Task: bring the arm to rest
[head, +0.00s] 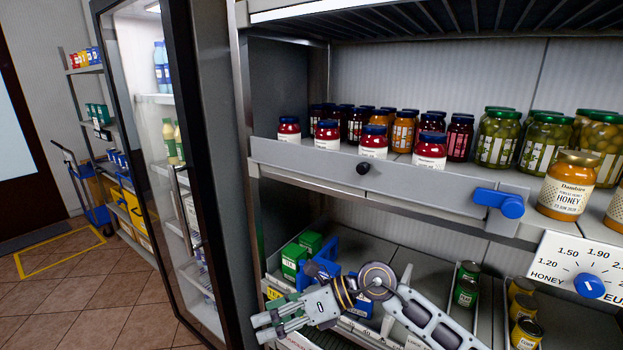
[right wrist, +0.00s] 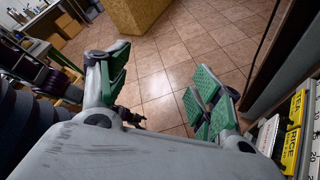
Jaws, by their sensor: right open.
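My right gripper (head: 260,328) is in front of the lower shelf in the head view, with its fingers pointing left. My right arm (head: 430,318) comes in from the lower right. In the right wrist view, the green-padded fingers of my right gripper (right wrist: 158,82) are spread apart with nothing between them. Tiled floor (right wrist: 168,60) shows beyond the fingers. My left gripper is in neither view.
The upper shelf (head: 290,152) holds several jars, with a honey jar (head: 566,186) at the right. A blue-ended lever (head: 510,206) juts from its front. Green boxes (head: 293,261) and cans (head: 466,291) stand on the lower shelf.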

